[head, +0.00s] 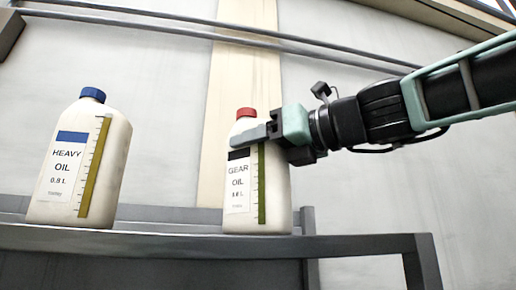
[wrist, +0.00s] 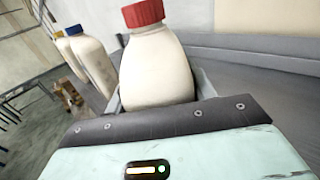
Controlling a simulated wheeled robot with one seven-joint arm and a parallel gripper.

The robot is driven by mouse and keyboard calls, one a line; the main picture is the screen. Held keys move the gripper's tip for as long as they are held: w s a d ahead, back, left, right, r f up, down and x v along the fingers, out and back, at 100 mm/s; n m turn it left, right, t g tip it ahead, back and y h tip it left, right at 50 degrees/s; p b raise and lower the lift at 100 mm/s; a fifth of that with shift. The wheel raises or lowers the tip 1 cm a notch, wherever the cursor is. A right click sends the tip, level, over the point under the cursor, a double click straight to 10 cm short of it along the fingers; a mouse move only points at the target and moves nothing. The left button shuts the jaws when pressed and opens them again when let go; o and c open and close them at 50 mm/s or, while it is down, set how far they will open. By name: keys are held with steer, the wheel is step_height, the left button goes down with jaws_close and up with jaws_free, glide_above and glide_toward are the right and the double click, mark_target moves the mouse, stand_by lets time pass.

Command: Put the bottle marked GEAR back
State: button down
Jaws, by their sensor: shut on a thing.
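The GEAR OIL bottle (head: 276,192) is white with a red cap and a label with a black bar; it is upright at the shelf, its base at shelf level. My gripper (head: 252,138) comes in from the right and is shut on its upper part, just below the cap. I cannot tell for sure whether its base touches the shelf (head: 170,241). In the wrist view the GEAR bottle (wrist: 157,68) stands between my fingers, its lower part hidden by the gripper body.
A HEAVY OIL bottle (head: 112,165) with a blue cap stands on the shelf to the left, well apart. The wrist view shows a further bottle with a yellowish cap behind it (wrist: 64,52). The shelf between the HEAVY and GEAR bottles is clear.

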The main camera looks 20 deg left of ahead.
steer(key=shift+r, duration=0.1)
steer(key=c, duration=0.5)
jaws_free()
steer(key=b+v, duration=0.5)
steer(key=v, duration=0.7)
steer(key=shift+b, duration=0.3)
steer(key=shift+d, duration=0.1)
